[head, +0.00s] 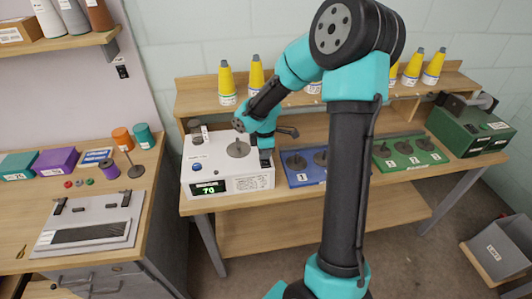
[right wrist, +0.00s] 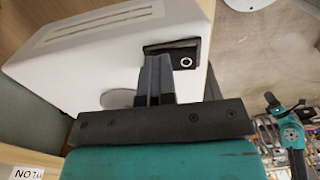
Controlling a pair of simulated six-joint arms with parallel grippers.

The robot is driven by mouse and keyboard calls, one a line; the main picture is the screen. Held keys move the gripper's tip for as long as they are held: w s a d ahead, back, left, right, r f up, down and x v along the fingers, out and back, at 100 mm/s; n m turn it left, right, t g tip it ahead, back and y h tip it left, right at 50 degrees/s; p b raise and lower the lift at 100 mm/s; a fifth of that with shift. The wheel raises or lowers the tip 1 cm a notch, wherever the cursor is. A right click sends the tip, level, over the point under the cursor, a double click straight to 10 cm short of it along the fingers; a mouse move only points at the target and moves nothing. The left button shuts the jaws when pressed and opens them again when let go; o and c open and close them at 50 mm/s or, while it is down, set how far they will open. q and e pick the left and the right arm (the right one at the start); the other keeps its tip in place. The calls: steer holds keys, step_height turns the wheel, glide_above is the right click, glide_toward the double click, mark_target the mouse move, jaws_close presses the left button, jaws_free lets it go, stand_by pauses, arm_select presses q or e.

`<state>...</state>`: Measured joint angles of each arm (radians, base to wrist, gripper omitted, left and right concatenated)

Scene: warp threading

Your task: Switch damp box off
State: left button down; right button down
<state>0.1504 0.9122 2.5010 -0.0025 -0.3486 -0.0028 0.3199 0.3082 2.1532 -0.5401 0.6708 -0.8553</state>
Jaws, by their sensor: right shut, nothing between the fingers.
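The damp box (head: 228,166) is a white box on the workbench, with a lit green display (head: 207,188) reading 70, a blue button (head: 197,167) and a grey disc on top. My right gripper (head: 265,158) is shut and empty at the box's right side. In the right wrist view the shut fingers (right wrist: 157,65) are at a black rocker switch (right wrist: 180,55) with a white ring mark, set in the white wall (right wrist: 95,65). The fingers cover part of the switch. I cannot tell whether they touch it. My left gripper is not in view.
A blue tray (head: 300,178) with dark discs stands just right of the box, and a green tray (head: 408,152) further right. Yellow cones (head: 227,83) line the shelf behind. A side table (head: 133,210) at left holds spools and boxes.

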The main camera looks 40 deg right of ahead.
steer(key=shift+s+a, duration=0.1)
steer(key=shift+s, duration=0.05)
steer(key=shift+s+a+r, duration=0.3)
steer(key=shift+s, duration=0.1)
steer(key=shift+r, duration=0.1)
step_height(320, 180, up, 14)
steer(key=w+d, duration=0.1)
steer(key=shift+w, duration=0.3)
stand_by(0.3)
steer(key=shift+f, duration=0.2)
